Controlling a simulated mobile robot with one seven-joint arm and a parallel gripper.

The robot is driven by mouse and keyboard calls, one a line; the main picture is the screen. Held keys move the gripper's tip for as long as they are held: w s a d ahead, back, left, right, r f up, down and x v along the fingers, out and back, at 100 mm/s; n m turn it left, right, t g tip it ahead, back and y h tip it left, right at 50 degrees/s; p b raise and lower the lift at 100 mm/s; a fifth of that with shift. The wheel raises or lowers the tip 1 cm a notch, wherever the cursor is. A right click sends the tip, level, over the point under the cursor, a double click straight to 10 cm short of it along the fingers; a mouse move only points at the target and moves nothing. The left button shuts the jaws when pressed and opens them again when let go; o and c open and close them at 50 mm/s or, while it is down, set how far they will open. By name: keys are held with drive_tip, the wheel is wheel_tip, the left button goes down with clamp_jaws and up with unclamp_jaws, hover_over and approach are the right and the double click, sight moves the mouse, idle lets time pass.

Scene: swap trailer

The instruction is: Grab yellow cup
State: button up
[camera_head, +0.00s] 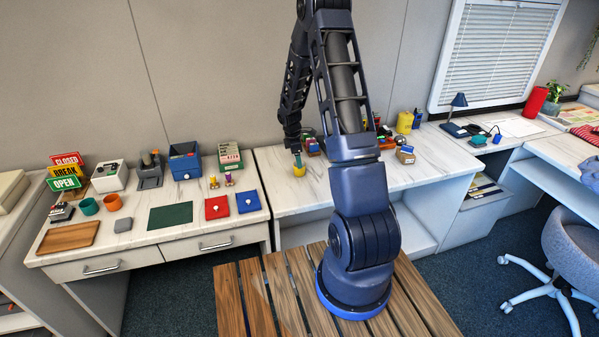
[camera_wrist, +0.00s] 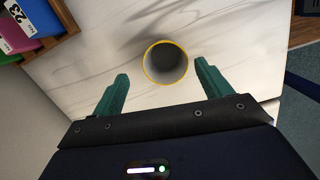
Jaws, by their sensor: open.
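The yellow cup (camera_head: 299,171) stands on the white marbled counter below the end of my arm in the head view. In the wrist view I look down into the cup (camera_wrist: 166,62), with its yellow rim and dark inside. My gripper (camera_wrist: 160,82) has two teal fingers spread apart, and the cup lies between and just beyond their tips. The fingers appear apart from the cup. In the head view my gripper (camera_head: 297,156) is small and right above the cup, so its fingers are hard to make out there.
A wooden box of coloured binders (camera_wrist: 38,25) stands at the upper left in the wrist view. The marbled counter (camera_head: 268,190) is clear around the cup. A left desk holds a teal cup (camera_head: 89,206), an orange cup (camera_head: 112,202) and a blue drawer box (camera_head: 185,160).

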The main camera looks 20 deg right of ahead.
drive_tip(key=shift+s+d+f, duration=0.1)
drive_tip(key=shift+s+f, duration=0.05)
drive_tip(key=shift+f, duration=0.7)
drive_tip(key=shift+s+d+f, duration=0.15)
drive_tip(key=shift+f, duration=0.7)
drive_tip(key=shift+s+d+f, duration=0.1)
drive_tip(key=shift+s+f, duration=0.05)
drive_tip(key=shift+f, duration=0.7)
drive_tip(key=c, duration=1.1)
